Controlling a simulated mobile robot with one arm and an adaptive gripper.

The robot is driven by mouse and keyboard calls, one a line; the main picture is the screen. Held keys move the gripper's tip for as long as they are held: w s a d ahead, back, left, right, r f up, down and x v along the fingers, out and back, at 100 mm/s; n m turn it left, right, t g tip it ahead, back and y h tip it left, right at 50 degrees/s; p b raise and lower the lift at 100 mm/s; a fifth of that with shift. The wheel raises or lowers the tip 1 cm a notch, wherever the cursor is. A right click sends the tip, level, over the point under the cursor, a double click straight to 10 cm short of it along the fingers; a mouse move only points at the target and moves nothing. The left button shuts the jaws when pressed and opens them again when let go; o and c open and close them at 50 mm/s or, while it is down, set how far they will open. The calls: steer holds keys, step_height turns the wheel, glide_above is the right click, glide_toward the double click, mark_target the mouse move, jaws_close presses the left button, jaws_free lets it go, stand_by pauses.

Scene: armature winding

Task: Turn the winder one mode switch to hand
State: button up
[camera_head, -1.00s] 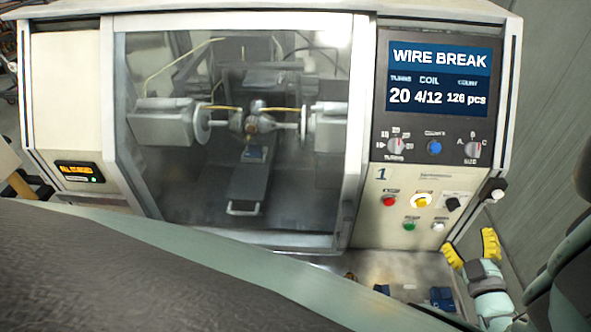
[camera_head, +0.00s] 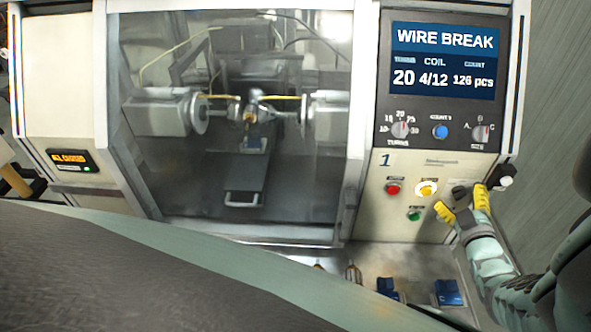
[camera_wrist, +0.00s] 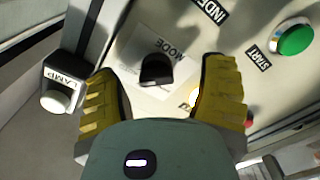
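The mode switch is a black knob (camera_wrist: 155,70) on a pale label marked MODE in the wrist view. It sits between and just beyond my open yellow fingertips. In the head view, the knob (camera_head: 461,194) shows at the lower right of the winder one panel, partly covered by my gripper. My gripper (camera_head: 464,207) is open, with one finger to each side of the knob. The fingers also show in the wrist view (camera_wrist: 158,85), apart from each other. I cannot tell whether either finger touches the knob. The knob's pointer setting is not readable.
The display (camera_head: 446,60) reads WIRE BREAK. A red button (camera_head: 393,189), a lit yellow button (camera_head: 427,189) and a green button (camera_head: 414,215) sit left of the switch. The lamp knob (camera_wrist: 58,98) sticks out beside it. Blue parts (camera_head: 447,292) lie on the ledge below.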

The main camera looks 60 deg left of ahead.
steer(key=shift+w+r, duration=0.15)
steer(key=shift+r, duration=0.05)
steer(key=shift+c, duration=1.4)
jaws_close()
